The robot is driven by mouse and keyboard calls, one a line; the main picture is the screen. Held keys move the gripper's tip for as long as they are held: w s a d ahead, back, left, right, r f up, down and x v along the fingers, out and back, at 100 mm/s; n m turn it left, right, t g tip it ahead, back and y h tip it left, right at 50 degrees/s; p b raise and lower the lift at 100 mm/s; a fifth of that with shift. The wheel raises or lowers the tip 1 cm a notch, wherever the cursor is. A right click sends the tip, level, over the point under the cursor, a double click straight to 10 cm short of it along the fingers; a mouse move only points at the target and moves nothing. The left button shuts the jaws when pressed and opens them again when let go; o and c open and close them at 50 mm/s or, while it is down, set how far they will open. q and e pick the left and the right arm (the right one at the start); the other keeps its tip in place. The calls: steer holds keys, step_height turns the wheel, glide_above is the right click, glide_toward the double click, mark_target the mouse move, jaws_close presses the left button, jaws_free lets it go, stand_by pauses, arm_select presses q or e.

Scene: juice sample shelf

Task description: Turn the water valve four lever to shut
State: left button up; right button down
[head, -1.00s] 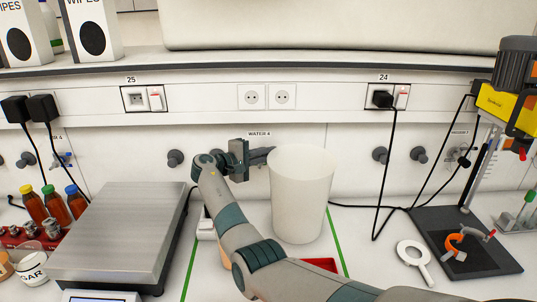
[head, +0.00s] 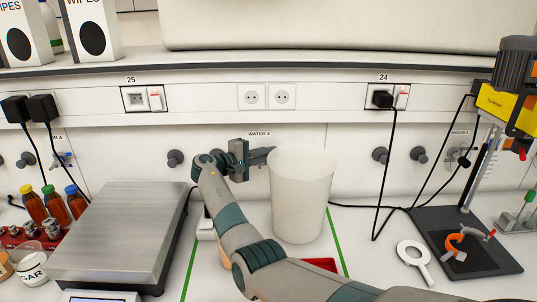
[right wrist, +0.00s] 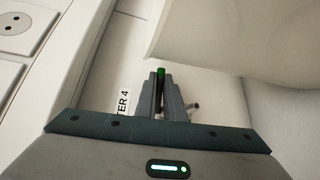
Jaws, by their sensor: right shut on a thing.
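The WATER 4 label (head: 259,133) is on the white wall panel in the head view, and part of it shows in the right wrist view (right wrist: 123,103). My right gripper (head: 262,156) is at the wall just below this label. In the right wrist view its fingers (right wrist: 160,88) are shut on a thin lever, whose green tip (right wrist: 160,71) shows between and past the fingertips. A small part of the fitting (right wrist: 193,106) shows to the right of the fingers. The rest of the valve is hidden by the gripper. My left gripper is not in view.
A tall white container (head: 302,200) stands close to the right of my gripper. A steel-topped scale (head: 122,225) stands to the left. Other wall knobs (head: 175,158) are nearby. A stand with a dark base (head: 480,255) and a magnifier (head: 414,262) are at the right.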

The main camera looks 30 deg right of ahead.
steer(key=shift+f, duration=0.1)
steer(key=shift+w+d+n+t+p, duration=0.1)
steer(key=shift+w+n+t+p, duration=0.05)
steer(key=shift+n+t+p, duration=0.85)
steer(key=c, duration=2.1)
jaws_free()
steer(key=shift+p, duration=0.3)
